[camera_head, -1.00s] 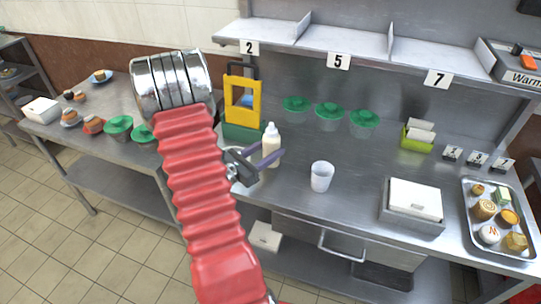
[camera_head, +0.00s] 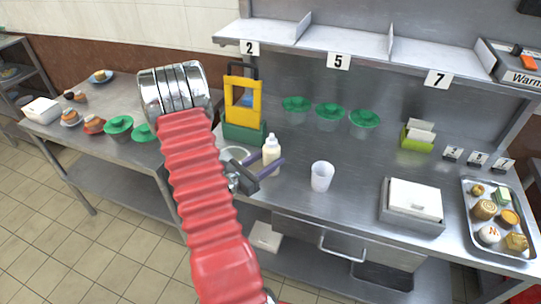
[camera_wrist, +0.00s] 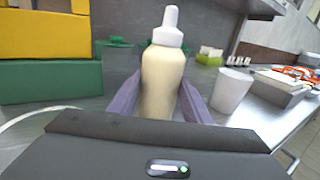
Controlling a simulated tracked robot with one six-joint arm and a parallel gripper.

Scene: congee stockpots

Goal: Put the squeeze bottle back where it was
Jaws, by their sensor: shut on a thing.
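The squeeze bottle (camera_head: 271,153) is cream-coloured with a white nozzle cap and stands upright over the steel counter, left of the white cup. My gripper (camera_head: 272,168) reaches it from the front left, and its two purple fingers are shut on the bottle's body. In the wrist view the bottle (camera_wrist: 161,75) stands between the fingers, upright, with its lower end hidden behind my gripper's housing. I cannot tell whether its base touches the counter.
A white cup (camera_head: 321,176) stands right of the bottle. A yellow and green stand (camera_head: 243,105) is behind it to the left. A round pale rim (camera_head: 235,153) shows beside my arm. Green-lidded containers (camera_head: 329,112) line the back. Bare counter (camera_head: 355,165) lies right of the cup.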

